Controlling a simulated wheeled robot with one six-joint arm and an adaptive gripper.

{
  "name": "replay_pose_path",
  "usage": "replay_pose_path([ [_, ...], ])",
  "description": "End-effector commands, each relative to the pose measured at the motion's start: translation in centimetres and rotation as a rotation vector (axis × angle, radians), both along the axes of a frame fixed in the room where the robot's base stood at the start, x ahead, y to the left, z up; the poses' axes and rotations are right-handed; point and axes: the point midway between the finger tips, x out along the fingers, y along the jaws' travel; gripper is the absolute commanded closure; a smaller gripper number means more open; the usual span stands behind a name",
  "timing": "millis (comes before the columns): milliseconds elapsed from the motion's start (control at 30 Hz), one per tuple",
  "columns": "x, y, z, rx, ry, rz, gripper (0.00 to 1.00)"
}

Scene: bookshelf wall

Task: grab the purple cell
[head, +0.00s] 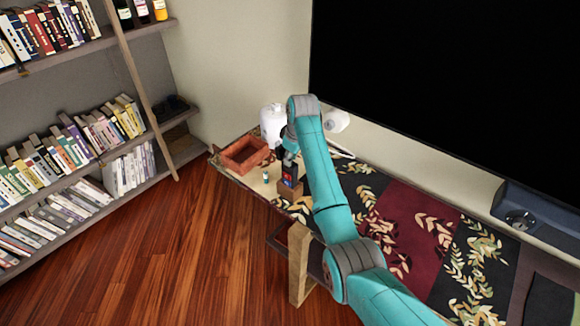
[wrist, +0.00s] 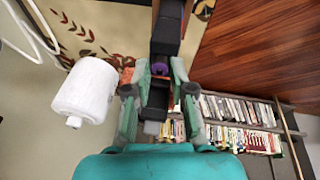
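In the wrist view, the purple cell (wrist: 160,69) shows as a small round purple end against a dark block-like holder (wrist: 166,32). My gripper (wrist: 159,66) is open, with one finger on each side of the cell. I see a gap between each fingertip and the cell, and cannot tell their difference in depth. In the head view, my gripper (head: 290,158) points down over a small dark holder with red and blue marks (head: 289,180). The purple cell cannot be made out there, being too small or hidden.
A reddish-brown open tray (head: 243,155) stands left of the holder, with a small bottle-like item (head: 265,176) between. A white rounded container (head: 272,126) stands behind; it also shows in the wrist view (wrist: 87,90). A large black screen (head: 460,80) and a bookshelf (head: 75,150) flank the table.

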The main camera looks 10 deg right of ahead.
Motion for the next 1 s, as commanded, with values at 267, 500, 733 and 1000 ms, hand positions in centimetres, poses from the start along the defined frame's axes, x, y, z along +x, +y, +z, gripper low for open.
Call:
replay_pose_path([
  [267, 0.0, 0.0, 0.0, 0.000, 0.000, 0.000, 1.00],
  [500, 0.1, 0.0, 1.1, 0.001, -0.004, 0.000, 1.00],
  [733, 0.1, 0.0, 5.2, 0.001, -0.005, 0.000, 1.00],
  [1000, 0.0, 0.0, 9.2, 0.000, -0.001, 0.000, 1.00],
])
